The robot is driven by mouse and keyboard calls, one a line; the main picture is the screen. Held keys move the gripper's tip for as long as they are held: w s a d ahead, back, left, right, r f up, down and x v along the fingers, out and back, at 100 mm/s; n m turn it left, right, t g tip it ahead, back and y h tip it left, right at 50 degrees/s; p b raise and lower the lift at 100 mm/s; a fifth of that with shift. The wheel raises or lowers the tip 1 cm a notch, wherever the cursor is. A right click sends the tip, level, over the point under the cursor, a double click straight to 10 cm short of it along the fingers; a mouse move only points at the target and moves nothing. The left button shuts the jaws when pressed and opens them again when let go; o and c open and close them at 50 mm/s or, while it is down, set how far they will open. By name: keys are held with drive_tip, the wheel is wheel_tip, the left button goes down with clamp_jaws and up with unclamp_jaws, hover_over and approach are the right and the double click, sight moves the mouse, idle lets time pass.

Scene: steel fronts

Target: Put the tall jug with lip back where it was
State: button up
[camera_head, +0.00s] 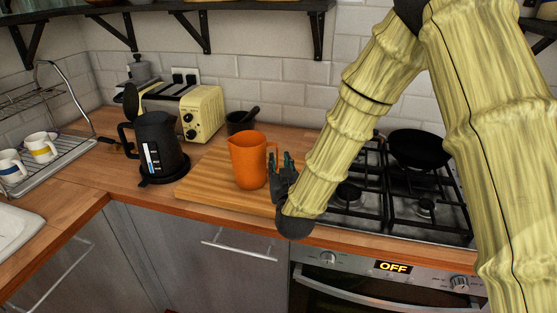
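An orange tall jug with a lip (249,161) stands upright on the wooden cutting board (205,189). Its handle is on the right side. My gripper (281,168) is dark and sits low over the board's right side, right beside the jug's handle. Its fingers overlap the handle's lower part in this view. Whether they touch it or close on it cannot be made out.
A black kettle (157,149) with its lid up stands left of the board. Behind are a cream toaster (202,113) and a dark mortar (238,124). A gas hob (390,205) with a black pan (419,148) is at right. A dish rack (62,165) with mugs is at far left.

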drive_tip(key=s, duration=0.4)
drive_tip(key=s+b, duration=0.1)
drive_tip(key=s, duration=0.2)
drive_tip(key=shift+d, duration=0.35)
